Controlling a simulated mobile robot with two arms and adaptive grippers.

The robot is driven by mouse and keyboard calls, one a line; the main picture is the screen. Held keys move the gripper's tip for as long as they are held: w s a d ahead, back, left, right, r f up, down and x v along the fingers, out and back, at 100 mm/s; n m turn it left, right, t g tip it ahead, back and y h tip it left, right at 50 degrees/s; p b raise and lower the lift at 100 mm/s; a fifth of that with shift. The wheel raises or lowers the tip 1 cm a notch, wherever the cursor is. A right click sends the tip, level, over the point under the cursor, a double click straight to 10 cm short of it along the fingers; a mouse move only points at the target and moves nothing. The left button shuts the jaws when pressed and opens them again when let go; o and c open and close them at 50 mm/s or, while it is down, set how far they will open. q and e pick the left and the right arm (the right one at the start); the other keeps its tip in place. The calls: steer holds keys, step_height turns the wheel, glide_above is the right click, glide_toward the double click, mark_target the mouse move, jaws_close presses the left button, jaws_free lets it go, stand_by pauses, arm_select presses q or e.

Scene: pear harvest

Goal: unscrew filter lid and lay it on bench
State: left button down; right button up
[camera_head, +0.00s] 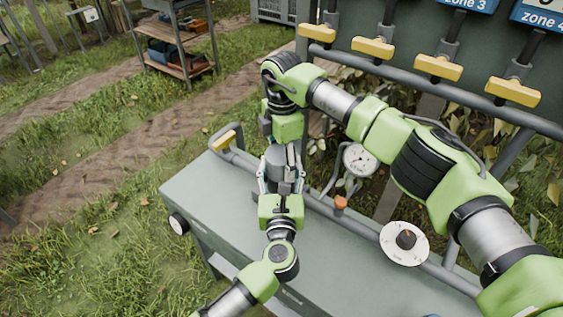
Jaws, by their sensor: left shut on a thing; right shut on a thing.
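The filter, a dark grey cylinder (281,163), stands upright on the pipe along the back of the grey-green bench (225,205). My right gripper (284,146) comes down from above and is shut around its top, where the filter lid is; the lid is mostly hidden by the gripper. My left gripper (281,182) reaches in from the front, just below the right one, and is shut on the filter's body. The two grippers nearly touch, and I cannot tell whether the lid has turned or lifted.
A pipe with a yellow-handled valve (224,140), a gauge (360,160), an orange knob (341,202) and a white dial (404,243) line the bench's back. Yellow valve handles (438,67) hang above. The bench's left top is bare.

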mark_target(281, 154)
arm_select(q)
steer(key=shift+d, duration=0.15)
arm_select(e)
steer(key=shift+a, duration=0.25)
steer(key=o, duration=1.2)
steer(key=shift+s, duration=0.1)
steer(key=shift+r, duration=0.3)
steer(key=shift+d+r, duration=0.1)
steer(key=shift+r, duration=1.9)
arm_select(q)
steer(key=c, duration=0.8)
jaws_free()
steer(key=shift+c, duration=0.2)
steer(key=shift+s, duration=0.1)
